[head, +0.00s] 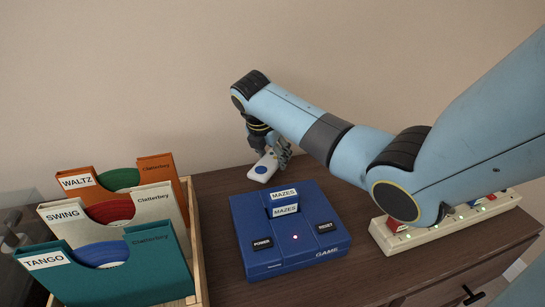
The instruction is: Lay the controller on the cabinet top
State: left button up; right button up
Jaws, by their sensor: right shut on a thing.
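The controller (263,168), a small white block with a blue round button, is in my right gripper (281,157) near the back of the brown cabinet top (215,205). The right gripper is shut on it, its fingers at the controller's right side. The controller is slightly tilted; I cannot tell whether its underside touches the wood. My left gripper is out of view.
A blue game console (290,238) with a MAZES cartridge stands in front of the controller. A wooden crate (199,272) of record sleeves stands left. A cream power strip (440,232) lies right, partly behind my arm. Bare wood shows between crate and console.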

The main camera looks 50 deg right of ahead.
aim_at(271, 159)
jog(key=shift+f, duration=1.05)
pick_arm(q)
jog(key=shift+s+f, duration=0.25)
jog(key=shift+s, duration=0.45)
pick_arm(e)
jog(key=shift+f, duration=0.1)
jog(key=shift+f, duration=0.45)
jog(key=o, duration=1.2)
jog(key=shift+f, duration=0.1)
jog(key=shift+c, duration=0.2)
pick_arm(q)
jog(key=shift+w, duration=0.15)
